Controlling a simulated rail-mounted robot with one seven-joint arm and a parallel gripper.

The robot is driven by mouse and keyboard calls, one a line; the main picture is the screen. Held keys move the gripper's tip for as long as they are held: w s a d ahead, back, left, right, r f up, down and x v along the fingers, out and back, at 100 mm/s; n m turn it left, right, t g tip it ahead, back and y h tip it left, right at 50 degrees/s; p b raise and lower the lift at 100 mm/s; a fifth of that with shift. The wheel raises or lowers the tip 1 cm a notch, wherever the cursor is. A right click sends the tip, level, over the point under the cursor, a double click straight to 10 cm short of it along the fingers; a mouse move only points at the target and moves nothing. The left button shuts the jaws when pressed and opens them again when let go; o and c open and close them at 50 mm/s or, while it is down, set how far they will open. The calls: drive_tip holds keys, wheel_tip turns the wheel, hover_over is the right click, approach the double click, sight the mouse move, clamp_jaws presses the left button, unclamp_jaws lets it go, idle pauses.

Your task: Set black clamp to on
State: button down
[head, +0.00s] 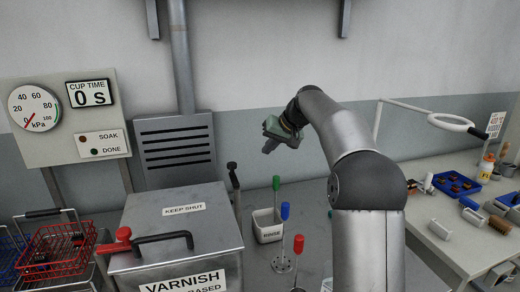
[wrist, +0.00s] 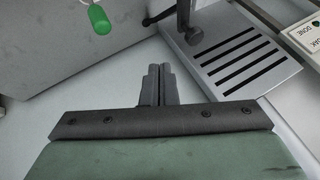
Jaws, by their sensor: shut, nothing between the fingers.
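The black clamp (head: 233,175) is a dark upright lever with a rounded knob at its top, at the back right corner of the grey varnish tank (head: 185,245). A dark lever with a rounded end, which looks like the same clamp (wrist: 184,22), shows at the top of the wrist view, beyond my fingertips. My gripper (head: 268,147) is in the air above and to the right of the clamp, not touching it. In the wrist view my fingers (wrist: 157,72) are together and empty.
A red clamp (head: 118,241) is at the tank's left, near the lid's black handle (head: 162,238). A rinse cup (head: 267,226) and green, blue and red-handled tools stand right of the tank. A slotted vent (head: 175,147) is behind. Red wire basket (head: 58,248) at left.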

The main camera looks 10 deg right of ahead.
sight(234, 174)
drive_tip(key=w+a+f+p, duration=0.2)
drive_tip(key=w+a+f, duration=0.2)
drive_tip(key=a+f, duration=0.2)
drive_tip(key=shift+w+a+f, duration=0.2)
drive_tip(key=shift+w+a, duration=0.15)
drive_tip(key=shift+a, duration=0.2)
